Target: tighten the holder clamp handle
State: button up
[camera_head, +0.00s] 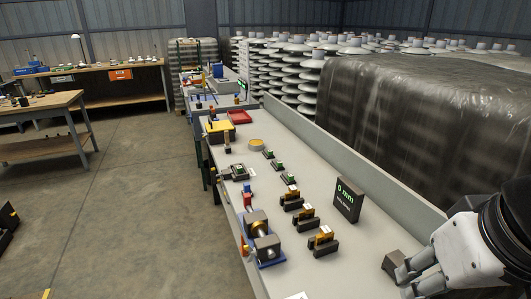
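My gripper (411,279) is at the lower right, above the near end of the grey bench (348,270). Its fingers are beside a dark grey block (393,263); I cannot tell whether they touch it or how far apart they are. A blue-based fixture (271,263) with grey blocks and a shiny round part (262,233) stands at the bench's left edge, well left of my gripper.
A black display reading "0 mm" (347,199) stands near the bench's raised back edge. Several dark holders with orange-brown tops (320,240) stand mid-bench. Yellow and red boxes (239,117) are farther back. Covered insulator stacks (420,125) lie right; open floor (130,215) lies left.

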aim_at(214, 176)
jog(key=i+j+z, duration=0.2)
jog(key=j+z, duration=0.25)
jog(key=j, duration=0.5)
jog(key=j+z, duration=0.45)
jog(key=j, duration=0.5)
jog(key=j+z, duration=0.1)
jog(key=j, duration=1.6)
